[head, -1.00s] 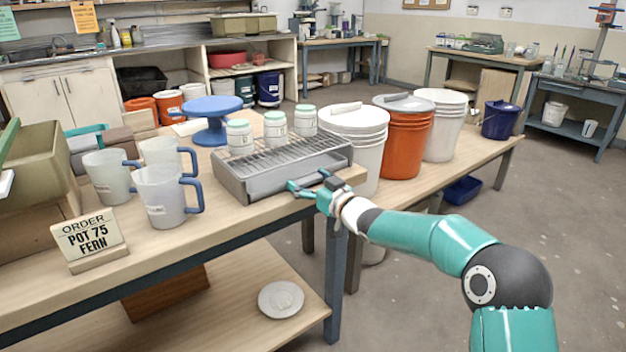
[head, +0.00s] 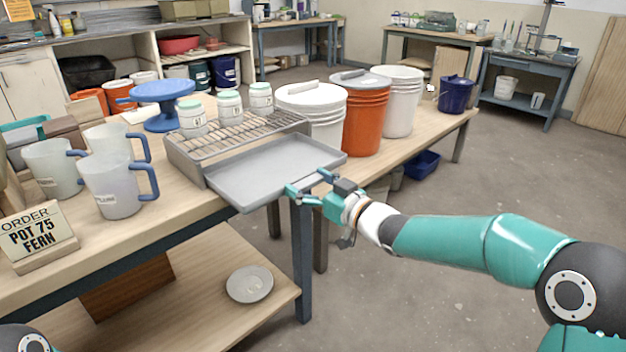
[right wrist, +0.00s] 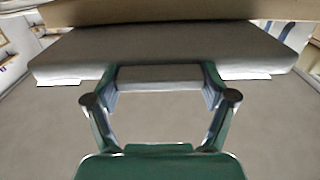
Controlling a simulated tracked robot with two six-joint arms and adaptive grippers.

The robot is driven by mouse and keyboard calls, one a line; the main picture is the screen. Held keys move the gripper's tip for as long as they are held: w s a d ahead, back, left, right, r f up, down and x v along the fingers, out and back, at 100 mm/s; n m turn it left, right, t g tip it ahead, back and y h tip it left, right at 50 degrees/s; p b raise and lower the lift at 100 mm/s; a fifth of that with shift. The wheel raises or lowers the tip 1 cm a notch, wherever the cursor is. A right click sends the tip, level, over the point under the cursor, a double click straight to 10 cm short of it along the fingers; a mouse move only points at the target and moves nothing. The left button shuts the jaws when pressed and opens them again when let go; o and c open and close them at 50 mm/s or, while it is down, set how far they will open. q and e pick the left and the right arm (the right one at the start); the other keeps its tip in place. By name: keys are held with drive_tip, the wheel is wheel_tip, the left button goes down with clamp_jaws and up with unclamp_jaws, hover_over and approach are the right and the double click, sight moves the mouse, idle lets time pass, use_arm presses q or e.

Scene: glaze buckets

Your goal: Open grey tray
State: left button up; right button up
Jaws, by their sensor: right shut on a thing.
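The grey tray (head: 268,172) is slid out of the low metal rack (head: 190,165) and sticks out past the table's front edge. Its shallow, empty inside shows in the head view. My right gripper (head: 309,184) is shut on the middle of the tray's front edge. In the right wrist view, the fingers (right wrist: 160,92) close on a grey grip piece on the front of the tray (right wrist: 75,55). My left gripper is out of view.
Several lidded jars (head: 230,106) stand on the rack's wire top. White and orange buckets (head: 364,115) stand close to the right. Measuring jugs (head: 115,185) and an order sign (head: 35,235) are at the left. A plate (head: 250,284) lies on the lower shelf. The floor at the right is clear.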

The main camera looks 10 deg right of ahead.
drive_tip(key=o, duration=1.5)
drive_tip(key=shift+o, duration=0.2)
drive_tip(key=v, duration=1.2)
drive_tip(key=shift+f, duration=0.1)
drive_tip(key=shift+f, duration=0.1)
